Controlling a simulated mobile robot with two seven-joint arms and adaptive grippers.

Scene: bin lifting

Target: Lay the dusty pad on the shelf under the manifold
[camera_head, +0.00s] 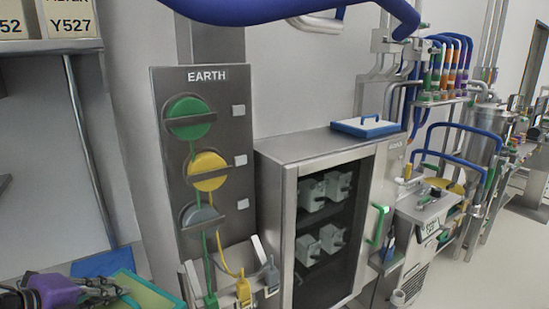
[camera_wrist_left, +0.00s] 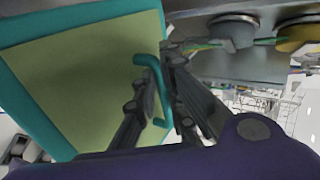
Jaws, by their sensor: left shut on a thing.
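My left gripper (camera_head: 118,291), with a purple body, is at the lower left of the head view. It is shut on the teal handle of a teal-rimmed pad with a dull yellow-green face, seemingly the dusty pad (camera_head: 152,297). In the left wrist view the pad (camera_wrist_left: 80,75) fills the upper left, and the gripper fingers (camera_wrist_left: 163,98) close around its handle. The manifold, seemingly the row of pipes with coloured hoses (camera_head: 452,65), is at the upper right of the head view. A narrow ledge (camera_head: 445,101) runs beneath it. My right gripper is not in view.
An EARTH panel (camera_head: 228,105) with green, yellow and grey knobs stands right of the gripper. A steel cabinet (camera_head: 290,165) bears a blue-rimmed pad (camera_head: 366,127) on top. A blue flat surface (camera_head: 103,262) lies behind the held pad. Blue hoses arch at the right.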

